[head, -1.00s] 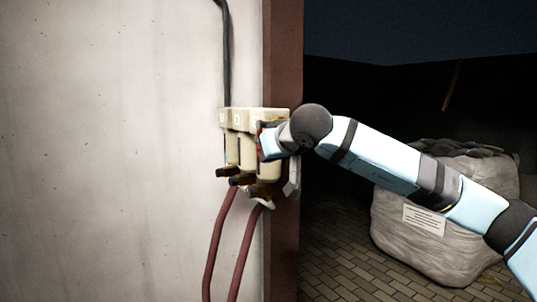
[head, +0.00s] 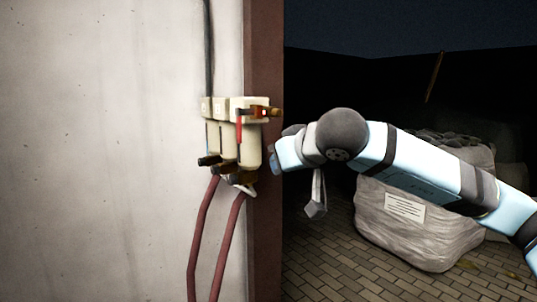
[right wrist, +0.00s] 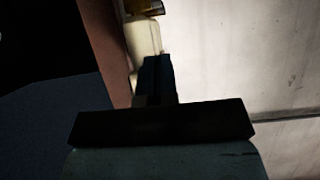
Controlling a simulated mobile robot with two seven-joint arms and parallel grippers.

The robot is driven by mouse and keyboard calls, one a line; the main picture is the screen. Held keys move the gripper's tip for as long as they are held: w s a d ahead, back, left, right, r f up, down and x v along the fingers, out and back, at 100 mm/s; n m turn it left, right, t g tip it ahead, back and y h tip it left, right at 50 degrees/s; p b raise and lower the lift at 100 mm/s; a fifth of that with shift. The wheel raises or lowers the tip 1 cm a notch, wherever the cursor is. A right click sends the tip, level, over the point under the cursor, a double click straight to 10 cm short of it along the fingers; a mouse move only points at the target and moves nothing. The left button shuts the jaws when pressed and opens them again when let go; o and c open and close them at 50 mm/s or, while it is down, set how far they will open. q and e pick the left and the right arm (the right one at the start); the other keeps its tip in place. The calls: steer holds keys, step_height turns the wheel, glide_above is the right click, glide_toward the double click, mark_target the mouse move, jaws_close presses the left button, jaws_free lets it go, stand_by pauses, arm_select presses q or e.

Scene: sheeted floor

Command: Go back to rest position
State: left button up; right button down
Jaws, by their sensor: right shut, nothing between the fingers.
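My right arm comes in from the right in the head view. Its right gripper (head: 276,160) is just right of a cream wall unit (head: 246,110), with a visible gap between them. In the right wrist view, the dark fingers of the right gripper (right wrist: 158,75) are together and empty, in front of the cream unit (right wrist: 143,38). The unit has a brown part (head: 270,113) jutting right at its top and a red strip below it. My left gripper is not in view.
Two dark red cables (head: 200,240) hang below the units on the pale wall (head: 100,150). A brown wall edge (head: 264,215) stands beside them. A large wrapped sack (head: 420,228) with a white label stands on the brick floor (head: 325,270), behind my right arm.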

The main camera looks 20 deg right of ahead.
steer(key=shift+s+f, duration=0.15)
steer(key=shift+s, duration=0.15)
